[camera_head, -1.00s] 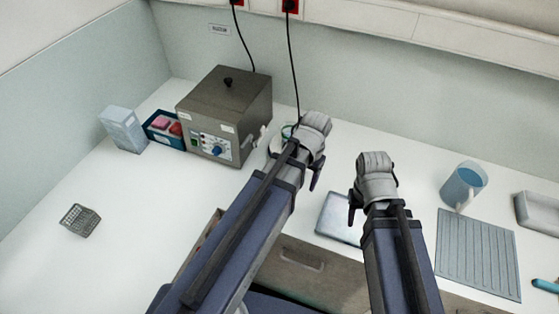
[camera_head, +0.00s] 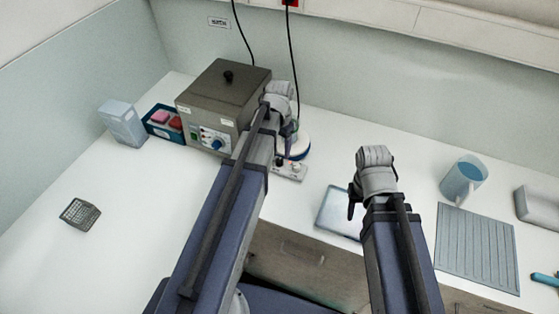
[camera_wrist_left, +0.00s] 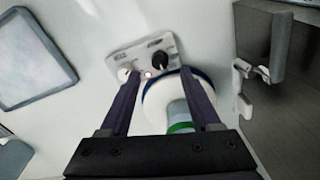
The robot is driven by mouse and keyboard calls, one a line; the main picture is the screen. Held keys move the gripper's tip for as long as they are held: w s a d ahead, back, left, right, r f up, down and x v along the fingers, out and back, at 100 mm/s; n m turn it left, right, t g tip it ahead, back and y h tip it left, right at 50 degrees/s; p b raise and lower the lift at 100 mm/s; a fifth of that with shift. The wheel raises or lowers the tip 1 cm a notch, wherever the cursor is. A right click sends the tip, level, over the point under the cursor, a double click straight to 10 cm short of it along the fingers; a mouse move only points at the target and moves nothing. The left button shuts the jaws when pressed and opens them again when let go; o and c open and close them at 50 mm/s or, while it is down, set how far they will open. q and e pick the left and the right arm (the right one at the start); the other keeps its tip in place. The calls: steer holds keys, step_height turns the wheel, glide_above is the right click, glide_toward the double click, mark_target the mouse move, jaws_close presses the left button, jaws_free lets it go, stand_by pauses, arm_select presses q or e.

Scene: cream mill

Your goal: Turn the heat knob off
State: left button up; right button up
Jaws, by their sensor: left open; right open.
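A small white stirrer-like unit (camera_head: 300,150) with a round blue-edged top stands right of the metal box. The left wrist view shows its front panel (camera_wrist_left: 141,57) with a black knob (camera_wrist_left: 158,60), a pale knob (camera_wrist_left: 124,74) and a small red light. Labels are too small to read, so I cannot tell which is the heat knob. My left gripper (camera_head: 284,127) is above this unit. In its wrist view the open jaws (camera_wrist_left: 160,76) straddle the round top, fingertips near the panel, with nothing visibly gripped. My right gripper (camera_head: 354,203) hangs over the counter by a grey tablet-like plate (camera_head: 338,211).
A metal box (camera_head: 222,95) with a blue knob (camera_head: 217,144) stands close left of my left gripper. Left of it are a blue tray (camera_head: 152,133) and a pale box (camera_head: 121,124). A blue jug (camera_head: 463,180) and ribbed mat (camera_head: 477,250) lie right. The left counter is mostly clear.

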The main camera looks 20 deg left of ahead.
mark_target(279, 160)
arm_select(q)
step_height(279, 160, down, 5)
steer(key=b, duration=0.4)
steer(key=shift+f, duration=0.15)
arm_select(e)
step_height(279, 160, down, 5)
steer(key=shift+f, duration=0.2)
arm_select(q)
steer(key=shift+c, duration=0.2)
arm_select(e)
steer(key=shift+r, duration=0.1)
arm_select(q)
jaws_close()
